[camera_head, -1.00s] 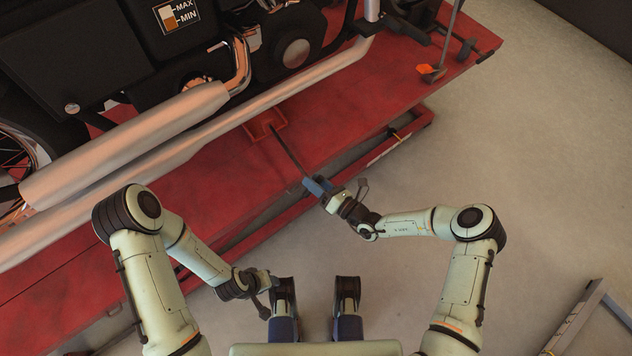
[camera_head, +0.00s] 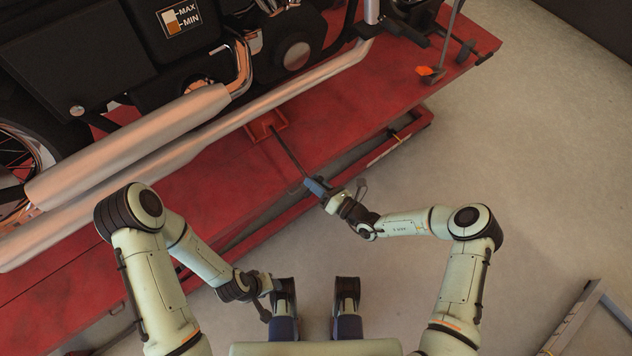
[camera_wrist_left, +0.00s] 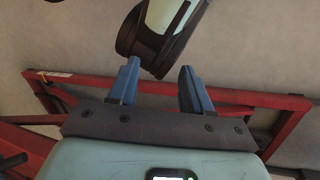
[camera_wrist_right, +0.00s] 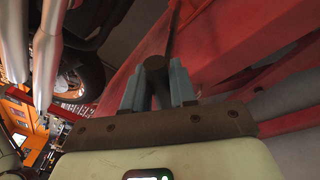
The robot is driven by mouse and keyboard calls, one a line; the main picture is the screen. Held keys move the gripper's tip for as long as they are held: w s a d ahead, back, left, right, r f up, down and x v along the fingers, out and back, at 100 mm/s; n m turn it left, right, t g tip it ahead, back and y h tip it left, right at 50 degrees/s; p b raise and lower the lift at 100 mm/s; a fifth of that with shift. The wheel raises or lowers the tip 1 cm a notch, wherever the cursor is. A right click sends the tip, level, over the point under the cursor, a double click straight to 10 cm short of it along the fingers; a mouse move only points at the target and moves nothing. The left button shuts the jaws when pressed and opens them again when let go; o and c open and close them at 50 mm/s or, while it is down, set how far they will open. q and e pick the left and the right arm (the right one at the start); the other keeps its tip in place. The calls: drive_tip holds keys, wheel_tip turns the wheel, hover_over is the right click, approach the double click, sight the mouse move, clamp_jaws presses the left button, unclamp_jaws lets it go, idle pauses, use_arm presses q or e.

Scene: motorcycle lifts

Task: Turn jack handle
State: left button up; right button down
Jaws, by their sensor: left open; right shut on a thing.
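The jack handle (camera_head: 289,153) is a thin dark rod that slants from a red bracket (camera_head: 265,126) on the red lift (camera_head: 330,118) toward me. My right gripper (camera_head: 317,186) is shut on the handle's near end. In the right wrist view the dark round end of the handle (camera_wrist_right: 156,70) sits between the blue-grey fingers (camera_wrist_right: 156,88). My left gripper (camera_wrist_left: 158,80) is open and empty in the left wrist view, above the floor near red lift bars (camera_wrist_left: 240,97). In the head view its fingers are hard to make out beside my body.
A motorcycle with long silver exhaust pipes (camera_head: 130,140) stands on the lift platform. A small orange-topped part (camera_head: 424,71) sits at the platform's right end. A grey metal frame (camera_head: 575,318) lies at the lower right.

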drive_tip(key=shift+r+n+p, duration=0.25)
drive_tip(key=shift+n+p, duration=0.55)
drive_tip(key=shift+p, duration=0.45)
drive_tip(key=n+p, duration=0.1)
drive_tip(key=p, duration=0.1)
drive_tip(key=n+h+p, duration=0.1)
drive_tip(key=n+p, duration=0.1)
drive_tip(key=p, duration=0.1)
drive_tip(key=n+p, duration=0.2)
drive_tip(key=shift+s+a+r+g+h+p, duration=0.15)
drive_tip(key=shift+a+g+h+p, duration=0.15)
drive_tip(key=shift+h, duration=0.1)
use_arm(q)
drive_tip(key=s+d+r+g+p, duration=0.1)
drive_tip(key=s+r, duration=0.3)
drive_tip(key=r, duration=0.8)
drive_tip(key=shift+d+g+h+p, duration=0.25)
drive_tip(key=shift+g+p, duration=0.25)
drive_tip(key=shift+p, duration=0.25)
use_arm(e)
drive_tip(key=shift+s+a+n+h, duration=0.1)
drive_tip(key=shift+n+h, duration=0.4)
drive_tip(key=shift+n, duration=0.6)
use_arm(q)
drive_tip(key=shift+r, duration=0.1)
use_arm(e)
drive_tip(key=c, duration=1)
unclamp_jaws()
drive_tip(key=shift+o, duration=0.2)
drive_tip(key=shift+f, duration=0.2)
